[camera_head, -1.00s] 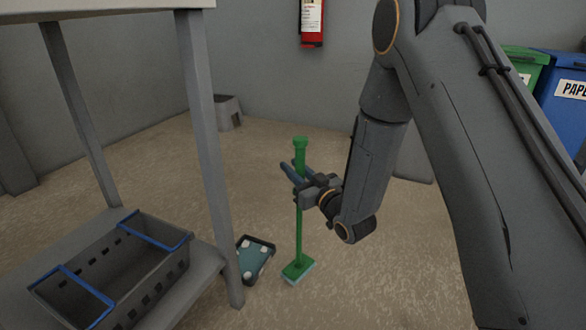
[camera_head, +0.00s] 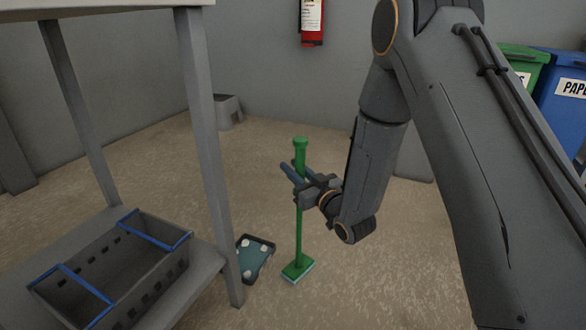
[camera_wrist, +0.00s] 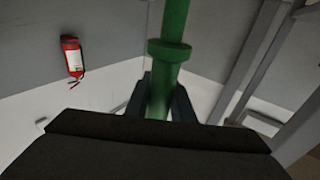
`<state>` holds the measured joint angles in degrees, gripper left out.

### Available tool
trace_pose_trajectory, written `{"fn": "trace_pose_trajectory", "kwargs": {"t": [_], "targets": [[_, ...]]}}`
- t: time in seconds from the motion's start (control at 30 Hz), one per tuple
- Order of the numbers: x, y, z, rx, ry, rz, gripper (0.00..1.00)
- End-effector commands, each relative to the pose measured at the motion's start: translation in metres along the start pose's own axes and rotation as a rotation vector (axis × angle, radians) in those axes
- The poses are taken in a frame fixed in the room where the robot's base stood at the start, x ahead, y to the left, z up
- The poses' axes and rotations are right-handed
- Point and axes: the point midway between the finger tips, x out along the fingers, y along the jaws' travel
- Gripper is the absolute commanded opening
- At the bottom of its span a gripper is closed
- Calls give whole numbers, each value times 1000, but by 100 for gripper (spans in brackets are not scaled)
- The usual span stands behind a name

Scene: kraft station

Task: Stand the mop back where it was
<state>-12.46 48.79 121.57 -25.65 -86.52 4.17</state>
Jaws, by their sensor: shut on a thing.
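The green mop (camera_head: 299,225) stands upright in the head view, with its flat head (camera_head: 297,269) low at the floor. I cannot tell whether the head touches the floor. My gripper (camera_head: 292,172) is shut on the upper part of the mop's handle, coming from the right. In the wrist view the green handle (camera_wrist: 162,90) runs up between the two dark fingers (camera_wrist: 165,103), with a collar just above them. The mop head is out of sight in the wrist view.
A dark tray with a teal inside (camera_head: 256,258) lies on the floor just left of the mop. A table's leg (camera_head: 213,160) and low shelf with a grey crate (camera_head: 110,270) stand at left. A fire extinguisher (camera_head: 312,22) hangs behind. Bins (camera_head: 560,95) stand at right.

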Motion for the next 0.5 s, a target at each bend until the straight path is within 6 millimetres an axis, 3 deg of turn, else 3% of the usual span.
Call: {"fn": "trace_pose_trajectory", "kwargs": {"t": [0.5], "targets": [[0, 0, 4, -1, 2, 0, 0]]}}
